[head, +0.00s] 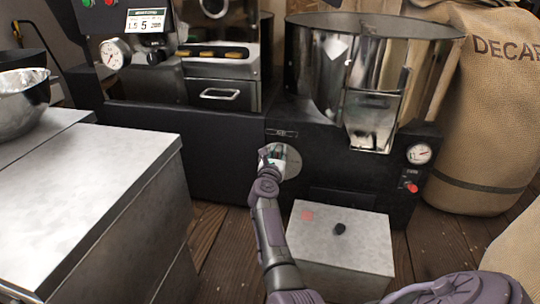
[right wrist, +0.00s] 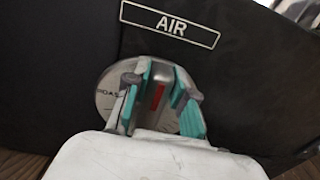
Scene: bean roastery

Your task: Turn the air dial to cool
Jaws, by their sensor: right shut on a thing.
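The air dial has a round silver plate (head: 292,163) low on the front of the black roaster. The plate also shows in the right wrist view (right wrist: 108,92), under a label reading AIR (right wrist: 170,23). My right gripper (head: 274,155) is at the dial, with its teal-padded fingers (right wrist: 160,95) shut on the dial's knob. A red mark (right wrist: 157,94) shows on the knob between the fingers. Partly covered lettering is at the plate's left; the rest of the plate is hidden, and I cannot read "cool". My left gripper is not in view.
A light metal box (head: 340,237) with a small black knob stands on the wooden floor below the dial. A metal-topped counter (head: 80,190) is at the left. A large steel drum (head: 365,65) sits above the dial, and a burlap sack (head: 485,120) stands at the right.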

